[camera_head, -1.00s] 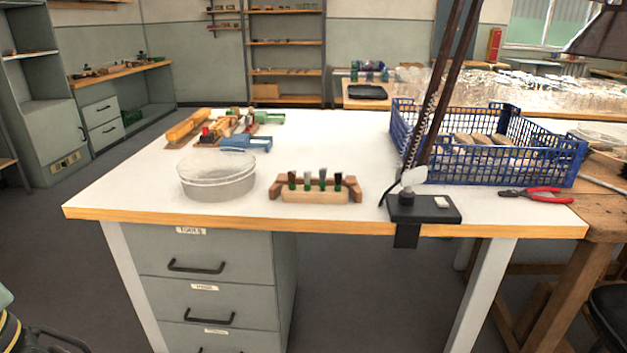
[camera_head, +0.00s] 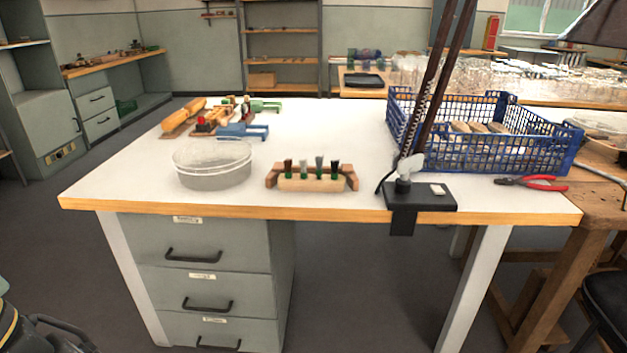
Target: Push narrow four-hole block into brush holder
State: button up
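On the white table, near its front edge, a light wooden block (camera_head: 313,185) stands with several dark-tipped tufts in green sleeves upright in a row along it. A reddish-brown wooden holder (camera_head: 271,177) shows at both ends of this block and behind it. I cannot tell whether the block sits inside the holder or just in front of it, nor count its holes. My gripper is not in view.
A clear round tub (camera_head: 212,166) stands left of the block. A black lamp clamp (camera_head: 420,196) grips the front edge on the right, with a blue crate (camera_head: 480,160) behind it and red pliers (camera_head: 531,183) beside it. Wooden and blue tools (camera_head: 243,131) lie at the back left.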

aim_at(312, 183)
jog(key=i+j, duration=1.1)
jog(key=j, duration=0.15)
jog(key=i+l+z, duration=0.05)
